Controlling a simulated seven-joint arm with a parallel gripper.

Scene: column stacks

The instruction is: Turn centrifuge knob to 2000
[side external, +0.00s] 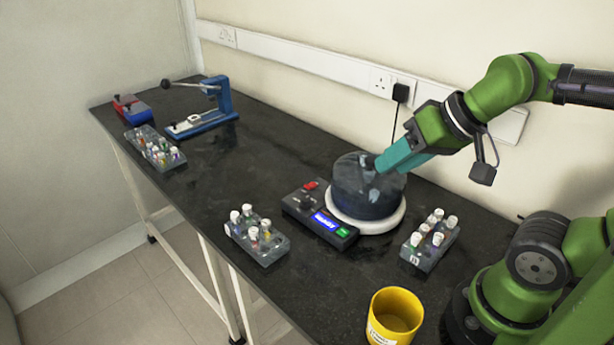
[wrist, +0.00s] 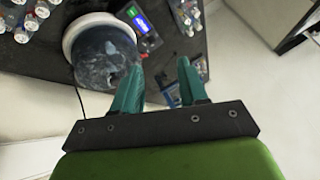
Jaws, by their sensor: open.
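The centrifuge (side external: 368,187) stands on the dark bench with its smoky lid down over a white round base. Its black control panel (side external: 318,217) faces the bench's front edge, with a red button, a dark knob (side external: 305,200), a lit blue display and a green button. My gripper (side external: 385,165) is at the far side of the lid in the side view, open and empty. In the wrist view the teal fingers (wrist: 158,85) are apart beside the centrifuge lid (wrist: 105,55), and the lit display (wrist: 143,27) shows beyond. I cannot read the display clearly.
Racks of capped tubes stand left (side external: 257,237) and right (side external: 431,240) of the centrifuge. A yellow cup (side external: 395,317) is at the near right. A blue press (side external: 205,110) and another tube rack (side external: 155,148) are at the far left. Bare bench lies between.

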